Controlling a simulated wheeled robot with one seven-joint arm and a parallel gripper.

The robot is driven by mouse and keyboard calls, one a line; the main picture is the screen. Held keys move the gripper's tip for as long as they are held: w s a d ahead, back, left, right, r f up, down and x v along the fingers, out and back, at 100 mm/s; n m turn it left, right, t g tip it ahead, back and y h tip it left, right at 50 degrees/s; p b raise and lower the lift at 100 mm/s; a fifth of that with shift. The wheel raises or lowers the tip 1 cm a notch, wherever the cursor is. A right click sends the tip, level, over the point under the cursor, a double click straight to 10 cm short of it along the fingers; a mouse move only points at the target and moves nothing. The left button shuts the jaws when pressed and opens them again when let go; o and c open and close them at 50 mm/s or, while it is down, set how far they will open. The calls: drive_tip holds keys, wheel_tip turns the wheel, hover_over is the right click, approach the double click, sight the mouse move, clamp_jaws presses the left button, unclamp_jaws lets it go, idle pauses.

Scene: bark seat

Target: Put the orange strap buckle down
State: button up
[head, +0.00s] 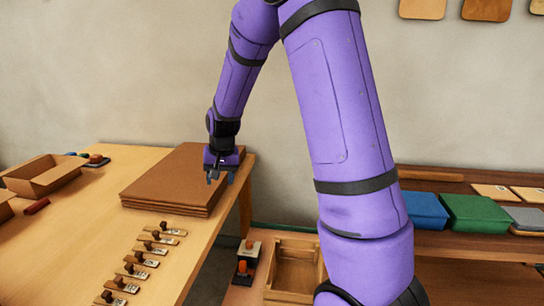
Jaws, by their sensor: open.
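My gripper (220,178) is open, with its fingers pointing down over the right part of a brown stack of sheets (165,188). I see nothing held between the fingers. I cannot pick out the orange strap buckle with certainty. A small orange piece (242,267) is on a dark block low in the picture, to the right of the table. Another small orange-brown piece (249,244) is just behind it on a pale block. Both are well below and to the right of my gripper.
The wooden table (75,225) bears a row of several knobbed tags (139,261), a cardboard tray (42,176) and a dark red bar (37,206). An open wooden box (294,266) stands lower right. Blue (424,210) and green (474,214) bins are at the right.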

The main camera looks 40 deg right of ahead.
drive_tip(key=s+a+r+n+t, duration=0.1)
drive_tip(key=s+a+r+n, duration=0.15)
drive_tip(key=s+r, duration=0.7)
drive_tip(key=s+a+r+n+t, duration=0.15)
drive_tip(key=s+a+r, duration=0.25)
drive_tip(key=s+r, duration=0.6)
drive_tip(key=s+n, duration=0.2)
drive_tip(key=s, duration=0.9)
drive_tip(key=shift+a, duration=0.45)
